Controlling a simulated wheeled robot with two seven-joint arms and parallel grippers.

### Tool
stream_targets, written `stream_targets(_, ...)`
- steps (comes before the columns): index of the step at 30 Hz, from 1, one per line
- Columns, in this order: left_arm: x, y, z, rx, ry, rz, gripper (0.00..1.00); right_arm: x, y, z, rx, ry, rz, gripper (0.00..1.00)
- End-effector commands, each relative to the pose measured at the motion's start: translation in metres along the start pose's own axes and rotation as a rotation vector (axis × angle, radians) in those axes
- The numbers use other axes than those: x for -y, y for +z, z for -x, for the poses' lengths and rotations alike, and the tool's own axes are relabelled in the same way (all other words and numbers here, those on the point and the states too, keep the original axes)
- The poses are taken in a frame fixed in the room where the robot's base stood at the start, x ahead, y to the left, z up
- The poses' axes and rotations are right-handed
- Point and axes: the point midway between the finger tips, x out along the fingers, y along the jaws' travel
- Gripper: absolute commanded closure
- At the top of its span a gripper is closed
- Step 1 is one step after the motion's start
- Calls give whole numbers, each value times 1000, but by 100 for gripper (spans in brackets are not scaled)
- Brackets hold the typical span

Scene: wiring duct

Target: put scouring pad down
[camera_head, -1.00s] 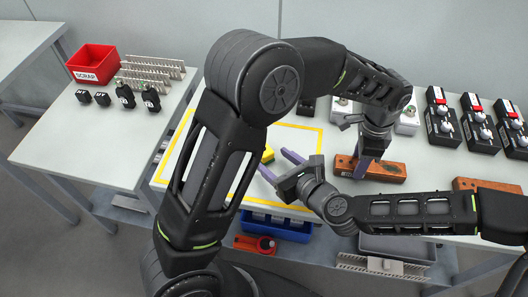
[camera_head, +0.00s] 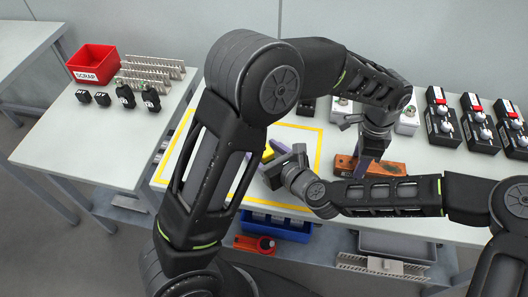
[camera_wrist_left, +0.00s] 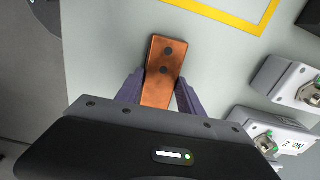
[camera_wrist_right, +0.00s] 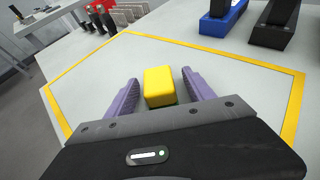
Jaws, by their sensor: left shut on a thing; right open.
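The yellow scouring pad (camera_wrist_right: 160,86) lies on the table inside the yellow outline. My right gripper (camera_wrist_right: 160,92) is open, with its fingers on either side of the pad and narrow gaps between. In the head view the pad (camera_head: 268,154) is partly hidden by my right gripper (camera_head: 270,152) and left arm. My left gripper (camera_head: 362,165) is shut on an orange-brown bar (camera_head: 394,168), near the table's middle. In the left wrist view the bar (camera_wrist_left: 163,70) sits between the two purple fingers. Whether the bar touches the table is unclear.
The yellow outline (camera_wrist_right: 298,95) encloses mostly bare table. Black devices with red switches (camera_head: 477,115) stand at the right, and white boxes (camera_wrist_left: 285,80) stand behind the bar. A red scrap bin (camera_head: 93,62) is on the left table. A blue bin (camera_head: 278,230) sits below the front edge.

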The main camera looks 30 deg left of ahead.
Motion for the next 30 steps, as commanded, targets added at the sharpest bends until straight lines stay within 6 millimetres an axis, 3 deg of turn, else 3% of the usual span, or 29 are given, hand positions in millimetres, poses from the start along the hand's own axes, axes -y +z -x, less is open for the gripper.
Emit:
stream_targets(14, 0, 0, 0, 0, 0, 0, 100, 0, 0, 0, 0, 0, 0, 39)
stream_targets(30, 0, 0, 0, 0, 0, 0, 100, 0, 0, 0, 0, 0, 0, 83)
